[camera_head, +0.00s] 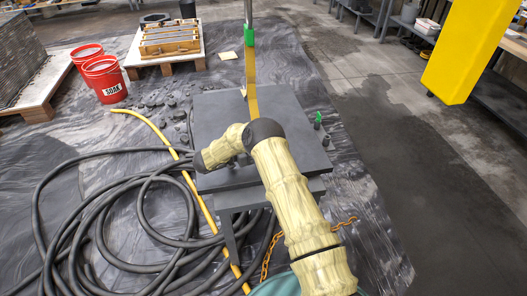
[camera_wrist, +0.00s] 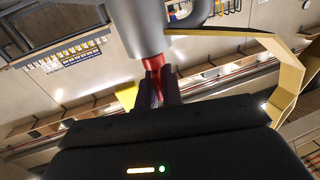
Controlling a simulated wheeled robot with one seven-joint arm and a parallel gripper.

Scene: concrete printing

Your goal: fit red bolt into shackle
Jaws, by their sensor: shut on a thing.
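In the wrist view, the red bolt (camera_wrist: 157,62) stands upright between the two dark fingers of my gripper (camera_wrist: 160,85), which are shut on it. Its upper end meets the underside of a grey metal body with a curved loop, which looks like the shackle (camera_wrist: 143,22). The bolt's tip is hidden there, so I cannot tell how far in it sits. In the head view, my arm bends over the dark table, and the gripper, bolt and shackle cannot be made out.
A dark table (camera_head: 215,118) has small green-topped items (camera_head: 318,119) at its right. A yellow strip (camera_head: 251,78) rises behind it. Black hose coils (camera_head: 110,225) lie at left. Red buckets (camera_head: 105,80) stand farther back. A yellow beam (camera_head: 465,50) hangs upper right. A yellow bracket (camera_wrist: 288,75) is beside the shackle.

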